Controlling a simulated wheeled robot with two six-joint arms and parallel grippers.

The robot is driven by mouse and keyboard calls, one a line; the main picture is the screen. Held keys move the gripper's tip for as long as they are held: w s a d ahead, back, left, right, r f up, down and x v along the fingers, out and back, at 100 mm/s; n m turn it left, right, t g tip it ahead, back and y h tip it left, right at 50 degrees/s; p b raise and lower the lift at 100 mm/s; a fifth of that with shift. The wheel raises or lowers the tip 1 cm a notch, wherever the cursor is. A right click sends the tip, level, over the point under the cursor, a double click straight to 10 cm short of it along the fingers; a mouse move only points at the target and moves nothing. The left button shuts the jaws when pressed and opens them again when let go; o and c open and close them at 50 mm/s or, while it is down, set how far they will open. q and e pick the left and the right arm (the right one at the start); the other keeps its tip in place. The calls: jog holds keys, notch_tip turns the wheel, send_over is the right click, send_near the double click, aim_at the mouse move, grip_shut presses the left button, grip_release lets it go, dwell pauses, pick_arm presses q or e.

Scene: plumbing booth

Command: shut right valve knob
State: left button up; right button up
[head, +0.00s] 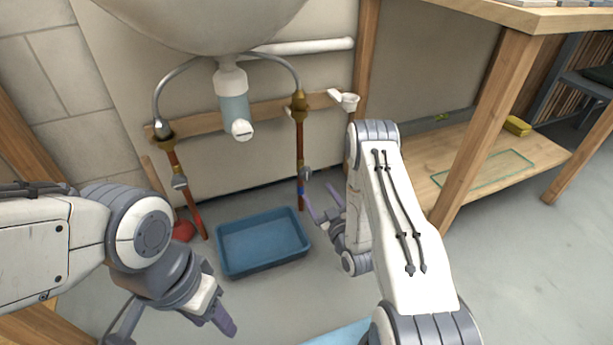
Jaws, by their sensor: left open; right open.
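The right valve knob (306,174) is a small grey handle on the right copper pipe (299,140), below the sink. A blue band shows on the pipe just under it. My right gripper (322,203) is open and empty, a little right of and below the knob, with its purple fingers pointing toward the pipe. It appears apart from the knob. The left valve knob (180,181) is a similar grey handle on the left copper pipe (190,205). My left gripper (170,328) is open and empty at the lower left, near the floor and away from both pipes.
A blue tray (262,262) lies on the floor between the pipes. The white sink (200,22) and its drain trap (234,100) hang above. A wooden table leg (485,130) and low shelf (460,150) stand at right. A red object (183,231) sits behind my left arm.

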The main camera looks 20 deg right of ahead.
aim_at(307, 175)
jog(key=w+b, duration=0.2)
jog(key=w, duration=0.2)
jog(key=w+b, duration=0.3)
jog(key=w, duration=0.1)
jog(key=shift+w+a+f, duration=0.15)
jog(key=shift+w+a, duration=0.05)
jog(key=shift+w, duration=0.1)
jog(key=shift+w+b, duration=0.3)
jog(key=shift+w, duration=0.35)
jog(key=shift+r, duration=0.2)
grip_shut()
